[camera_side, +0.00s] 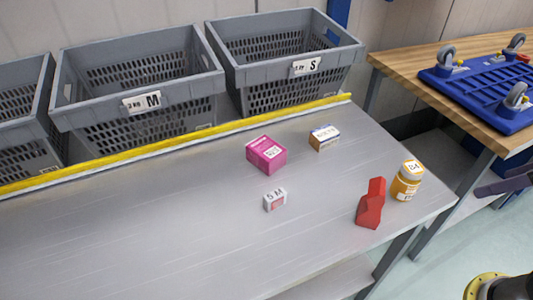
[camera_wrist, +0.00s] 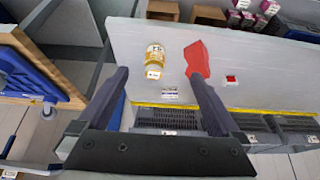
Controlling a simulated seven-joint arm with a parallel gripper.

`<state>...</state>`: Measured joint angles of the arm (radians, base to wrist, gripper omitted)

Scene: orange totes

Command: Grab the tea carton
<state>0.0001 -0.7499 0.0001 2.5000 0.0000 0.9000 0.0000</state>
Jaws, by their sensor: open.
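No label reading tea is legible. The magenta carton (camera_side: 266,154) stands on the grey table in the side view, and a smaller white, blue and orange box (camera_side: 324,138) stands to its right; I cannot tell for sure which is the tea carton. My gripper (camera_wrist: 158,75) is open and empty in the wrist view, its two dark fingers spread wide.
A yellow jar (camera_side: 406,180) and a red angular object (camera_side: 370,204) stand near the table's right end. A small white-and-red box (camera_side: 275,199) stands mid-table. Grey crates (camera_side: 290,50) line the back behind a yellow-striped edge (camera_side: 180,142). The table's left half is clear.

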